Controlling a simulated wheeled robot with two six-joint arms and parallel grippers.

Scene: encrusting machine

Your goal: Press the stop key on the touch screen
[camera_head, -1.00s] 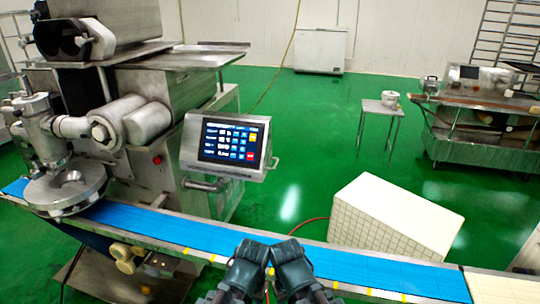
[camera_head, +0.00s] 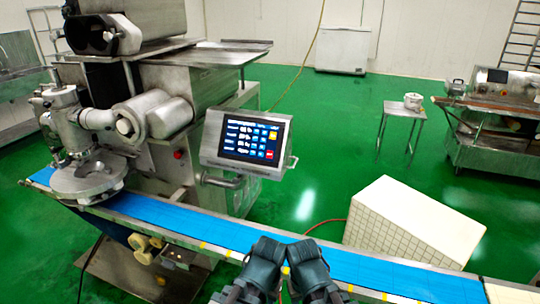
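The touch screen (camera_head: 250,138) is lit, in a grey metal housing on the front of the encrusting machine, left of the middle. It shows rows of white text and blue keys. A small red key (camera_head: 270,154) sits at its lower right, below a yellow key (camera_head: 272,136). The key labels are too small to read. My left gripper (camera_head: 267,248) and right gripper (camera_head: 302,250) are side by side at the bottom middle, nearly touching. Both are below and right of the screen, apart from it. Their finger gaps cannot be made out.
A blue conveyor belt (camera_head: 190,220) runs across the front, below the screen. A metal handle (camera_head: 222,181) sticks out under the screen housing.

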